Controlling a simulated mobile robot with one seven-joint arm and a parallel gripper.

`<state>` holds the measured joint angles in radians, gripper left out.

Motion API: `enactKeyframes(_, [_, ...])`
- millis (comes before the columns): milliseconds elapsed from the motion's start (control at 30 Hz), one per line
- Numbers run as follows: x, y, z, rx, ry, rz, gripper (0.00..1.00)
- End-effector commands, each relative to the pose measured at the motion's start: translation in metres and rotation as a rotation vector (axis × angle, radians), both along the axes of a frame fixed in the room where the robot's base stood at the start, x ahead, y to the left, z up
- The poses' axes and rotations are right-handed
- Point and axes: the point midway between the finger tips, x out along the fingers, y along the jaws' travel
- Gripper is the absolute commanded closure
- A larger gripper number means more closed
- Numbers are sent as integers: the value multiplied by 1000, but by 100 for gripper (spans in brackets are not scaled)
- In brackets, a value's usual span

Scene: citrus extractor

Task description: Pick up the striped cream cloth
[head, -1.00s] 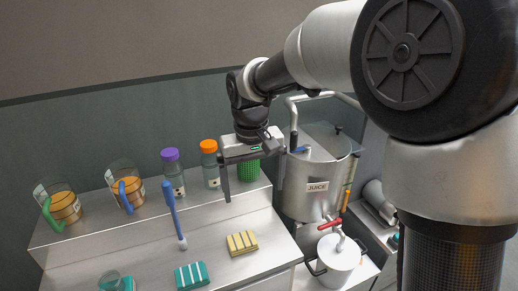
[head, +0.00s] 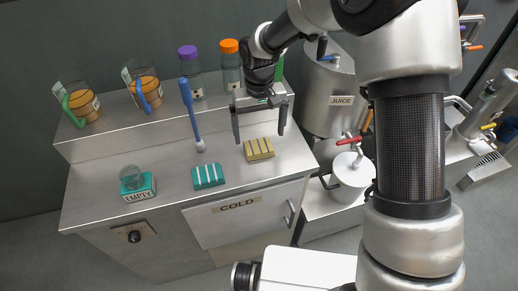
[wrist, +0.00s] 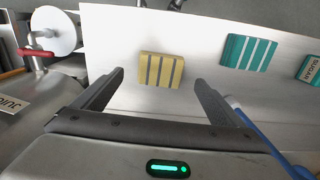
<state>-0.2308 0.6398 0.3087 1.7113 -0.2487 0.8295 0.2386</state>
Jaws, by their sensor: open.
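The striped cream cloth (head: 258,149) is a small folded yellowish block with dark stripes. It lies on the metal counter near its front right. In the wrist view the cloth (wrist: 161,70) shows just ahead of and between the fingertips. My gripper (head: 259,138) is open and empty, fingers pointing down, with the cloth between its fingertips in the head view. The wrist view shows both fingers (wrist: 159,76) spread wide, not touching the cloth. I cannot tell the exact height between them.
A striped teal cloth (head: 208,176) lies left of the cream one. A blue-handled brush (head: 191,112) stands behind it. A glass sits on a teal block (head: 138,190) further left. Jugs and capped bottles (head: 189,72) stand on the back shelf. The juice tank (head: 330,95) and white pot (head: 352,177) are right.

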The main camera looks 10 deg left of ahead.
Motion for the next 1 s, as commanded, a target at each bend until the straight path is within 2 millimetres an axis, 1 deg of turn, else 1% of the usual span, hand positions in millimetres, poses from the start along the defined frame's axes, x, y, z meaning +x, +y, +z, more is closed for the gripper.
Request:
enactKeyframes(167, [1, 0, -11, 0, 1, 0, 8])
enactKeyframes(433, [2, 1, -50, 0, 2, -1, 8])
enactKeyframes(500, [3, 2, -53, 1, 0, -1, 8])
enactKeyframes(667, [3, 1, -53, 0, -1, -1, 8])
enactKeyframes(700, [3, 1, -53, 0, -1, -1, 9])
enactKeyframes(767, [3, 1, -53, 0, -1, -1, 20])
enactKeyframes(800, [3, 1, -53, 0, -1, -1, 26])
enactKeyframes(933, [3, 1, -53, 0, -1, -1, 48])
enactKeyframes(967, [3, 1, -53, 0, -1, -1, 52])
enactKeyframes(1000, [3, 1, -53, 0, -1, -1, 52])
